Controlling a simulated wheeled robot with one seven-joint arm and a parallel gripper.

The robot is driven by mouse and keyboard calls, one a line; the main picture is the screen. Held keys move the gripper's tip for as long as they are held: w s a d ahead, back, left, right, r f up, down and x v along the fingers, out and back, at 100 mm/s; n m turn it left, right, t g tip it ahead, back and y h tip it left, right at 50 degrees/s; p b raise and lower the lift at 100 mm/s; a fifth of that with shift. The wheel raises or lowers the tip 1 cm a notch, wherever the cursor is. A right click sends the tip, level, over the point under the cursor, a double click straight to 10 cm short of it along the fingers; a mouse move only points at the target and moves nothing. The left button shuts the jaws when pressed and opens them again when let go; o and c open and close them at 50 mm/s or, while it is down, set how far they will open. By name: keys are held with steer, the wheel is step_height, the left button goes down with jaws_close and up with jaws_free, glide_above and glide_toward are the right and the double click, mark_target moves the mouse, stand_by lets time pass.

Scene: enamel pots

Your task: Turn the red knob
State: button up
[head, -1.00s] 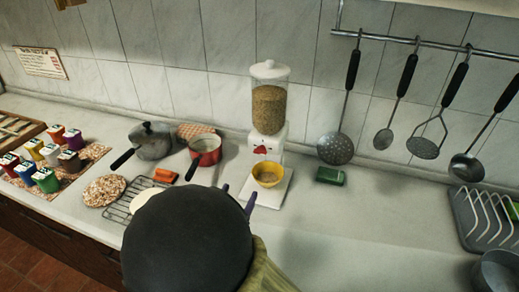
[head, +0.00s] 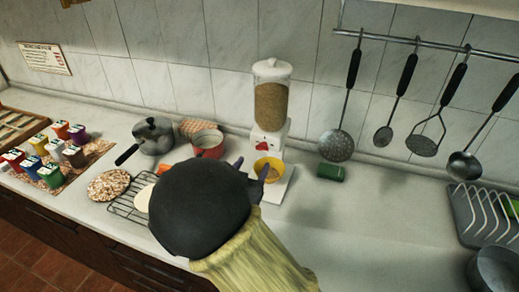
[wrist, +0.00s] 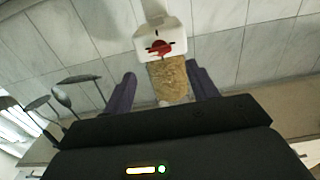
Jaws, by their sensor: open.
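The red knob (head: 269,142) is on the front of a white dispenser base (head: 284,133), under a clear hopper of grain (head: 271,103). In the wrist view, which looks upside down, the knob (wrist: 160,47) is at the upper middle, with the hopper (wrist: 168,80) below it. My gripper (head: 250,168) is in front of the dispenser, overlapping the yellow bowl (head: 272,163) beneath the knob. Its purple fingers (wrist: 162,88) are apart and empty in the wrist view, with the knob beyond them, not between their tips. My dark wrist hides part of the counter.
A red pot (head: 209,151) and a grey lidded pot (head: 153,138) stand left of the dispenser. A wire rack (head: 124,207) lies nearer the front. A green box (head: 331,172) lies to the right, with utensils (head: 337,145) hanging above. The counter in front of it is clear.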

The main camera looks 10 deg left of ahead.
mark_target(263, 149)
steer(key=w, duration=0.3)
steer(key=w+d+p, duration=0.1)
steer(key=w, duration=0.3)
steer(key=shift+w+d, duration=0.2)
steer(key=shift+w, duration=0.05)
steer(key=shift+s+a, duration=0.2)
steer(key=shift+a, duration=0.15)
steer(key=shift+d, duration=0.15)
steer(key=c, duration=1)
